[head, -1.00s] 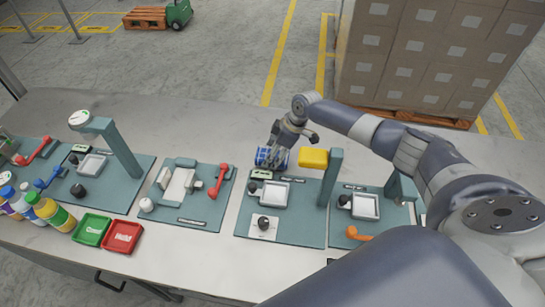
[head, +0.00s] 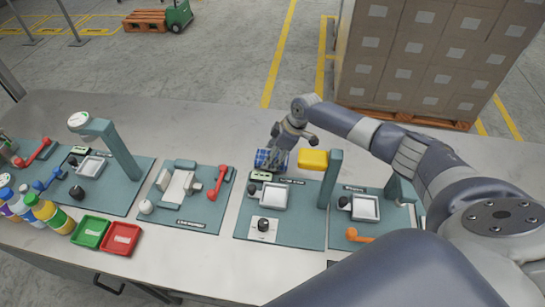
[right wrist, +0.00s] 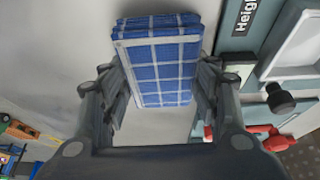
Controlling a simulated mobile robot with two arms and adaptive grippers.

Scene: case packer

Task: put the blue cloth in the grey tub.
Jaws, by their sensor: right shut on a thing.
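The blue cloth (head: 269,160) is a folded bundle with white check lines, at the back of the table behind the middle stations in the head view. My right gripper (head: 281,146) is over it from behind. In the right wrist view the cloth (right wrist: 160,62) lies between the two fingers of my right gripper (right wrist: 163,95), which is shut on it. I cannot tell whether the cloth still touches the table. My left gripper is not in view. I see no grey tub in either view.
Teal station plates (head: 315,235) line the table. A green tray (head: 91,232), a red tray (head: 121,238) and several bottles (head: 52,214) are at the front left. The table behind the left stations is clear.

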